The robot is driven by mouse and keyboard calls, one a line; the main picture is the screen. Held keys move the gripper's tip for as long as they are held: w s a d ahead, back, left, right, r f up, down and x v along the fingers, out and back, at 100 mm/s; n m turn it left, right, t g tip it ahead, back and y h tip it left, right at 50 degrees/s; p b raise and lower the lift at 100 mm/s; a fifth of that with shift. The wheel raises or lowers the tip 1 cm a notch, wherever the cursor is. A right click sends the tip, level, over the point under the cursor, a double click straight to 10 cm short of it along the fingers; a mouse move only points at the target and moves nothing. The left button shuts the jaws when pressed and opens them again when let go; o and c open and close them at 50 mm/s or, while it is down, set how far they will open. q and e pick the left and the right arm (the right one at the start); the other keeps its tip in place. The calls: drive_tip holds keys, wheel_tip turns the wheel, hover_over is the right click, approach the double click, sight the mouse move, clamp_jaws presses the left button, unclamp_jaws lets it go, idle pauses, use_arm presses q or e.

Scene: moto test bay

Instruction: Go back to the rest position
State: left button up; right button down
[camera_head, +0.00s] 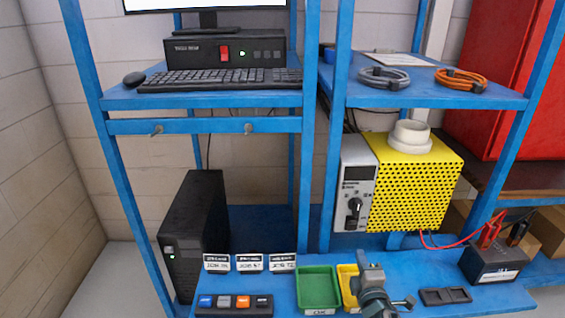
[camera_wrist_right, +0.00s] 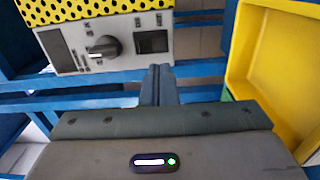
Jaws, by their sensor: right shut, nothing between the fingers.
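My right gripper (camera_head: 369,261) is low in the head view, in front of the yellow bin and partly covering it. In the right wrist view its two fingers (camera_wrist_right: 158,84) are together, with nothing between them. My left gripper is not in view.
The yellow bin (camera_head: 346,273) and green bin (camera_head: 318,287) stand beside my right gripper; the yellow one also fills the right of the wrist view (camera_wrist_right: 255,85). Behind is a yellow perforated unit (camera_head: 412,190) with a knob panel (camera_head: 355,190). Blue rack posts (camera_head: 339,150) rise nearby.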

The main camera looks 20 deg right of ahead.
drive_tip(key=s+f+m+g, duration=0.2)
drive_tip(key=s+m, duration=0.1)
drive_tip(key=s+f+m+g, duration=0.2)
drive_tip(key=s+m, duration=0.1)
drive_tip(key=s, duration=0.1)
drive_tip(key=s+f+m+g+h, duration=0.1)
drive_tip(key=s+f+m+g, duration=0.1)
drive_tip(key=s+m, duration=0.1)
drive_tip(key=shift+s+f+g, duration=0.15)
drive_tip(key=shift+s+g, duration=0.15)
drive_tip(key=shift+s, duration=0.4)
drive_tip(key=s+a+f+m+g+y, duration=0.2)
drive_tip(key=s+a+m+g, duration=0.15)
drive_tip(key=s, duration=0.55)
drive_tip(key=s+a+f+m+g+y, duration=0.2)
drive_tip(key=s+a+g, duration=0.2)
drive_tip(key=s, duration=0.5)
wheel_tip(320, 180, down, 29)
drive_tip(key=d+g, duration=0.1)
drive_tip(key=d, duration=0.2)
drive_tip(key=s+d+f+g, duration=0.1)
drive_tip(key=s+f, duration=1.6)
drive_tip(key=f, duration=0.2)
drive_tip(key=shift+s+f, duration=0.35)
drive_tip(key=shift+s+m, duration=0.1)
drive_tip(key=shift+m, duration=0.25)
